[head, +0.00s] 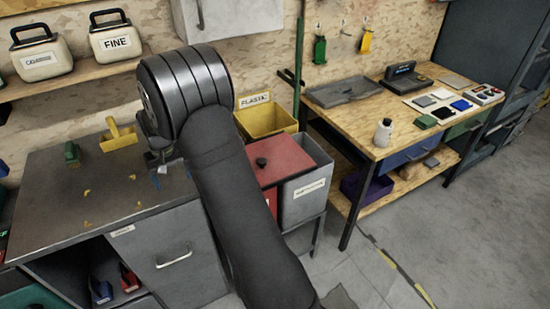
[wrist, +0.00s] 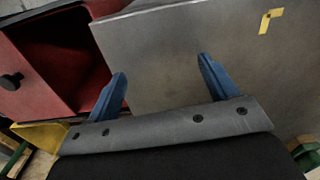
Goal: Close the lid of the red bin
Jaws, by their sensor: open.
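The red bin (wrist: 88,94) stands beside the grey bench in the wrist view, at upper left. Its dark opening is partly uncovered. Its flat red lid (wrist: 22,55) with a black knob (wrist: 12,81) lies off to the far side of that opening. In the head view the lid (head: 285,158) shows right of my arm, which hides much of the bin. My gripper (wrist: 165,82) is open and empty, its two blue fingers apart over the bench top. In the head view the gripper (head: 159,170) is over the bench, left of the bin, partly hidden by my arm.
The grey bench (head: 60,190) carries a yellow object (head: 119,134), a green object (head: 71,152) and small yellow pieces. A yellow bin (head: 265,120) is behind the red one and a grey bin (head: 306,190) to its right. A wooden table (head: 350,122) stands further right.

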